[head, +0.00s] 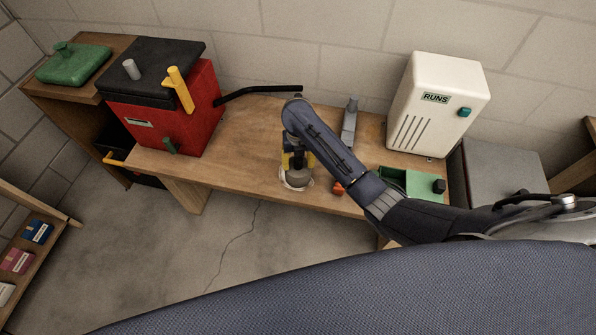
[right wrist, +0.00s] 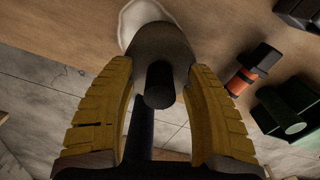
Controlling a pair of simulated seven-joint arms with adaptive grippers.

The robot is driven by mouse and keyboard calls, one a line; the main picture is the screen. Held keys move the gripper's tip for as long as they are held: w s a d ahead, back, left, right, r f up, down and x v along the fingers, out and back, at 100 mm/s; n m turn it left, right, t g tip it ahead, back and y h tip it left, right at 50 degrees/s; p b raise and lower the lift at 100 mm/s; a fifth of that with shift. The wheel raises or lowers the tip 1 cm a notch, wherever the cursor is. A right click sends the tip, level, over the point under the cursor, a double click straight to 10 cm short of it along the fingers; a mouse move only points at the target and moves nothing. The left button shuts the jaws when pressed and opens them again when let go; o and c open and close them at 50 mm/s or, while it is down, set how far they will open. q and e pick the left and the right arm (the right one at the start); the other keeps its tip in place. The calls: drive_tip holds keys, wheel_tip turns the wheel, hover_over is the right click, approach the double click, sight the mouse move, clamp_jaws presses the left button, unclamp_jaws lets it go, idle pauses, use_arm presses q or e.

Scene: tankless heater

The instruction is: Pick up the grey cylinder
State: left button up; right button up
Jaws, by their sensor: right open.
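Under my right gripper (head: 298,160), near the table's front edge, a grey rounded body (right wrist: 160,45) with a short dark cylindrical top (right wrist: 159,85) stands at a pale round piece (head: 296,182). In the right wrist view, the yellow-padded fingers of the right gripper (right wrist: 160,95) are open, one on each side of the dark top, with gaps showing. A small light grey cylinder (head: 131,69) stands on the black lid of the red box. I cannot tell which of these the task names. My left gripper is not in view.
The red box (head: 185,110) with a yellow handle stands at the table's left. An orange-and-black piece (right wrist: 254,68) lies close to the right finger.

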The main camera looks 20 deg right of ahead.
drive_tip(key=shift+c, duration=0.3)
clamp_jaws()
drive_tip(key=shift+r, duration=0.15)
idle(0.3)
wheel_tip(320, 180, up, 20)
idle(0.8)
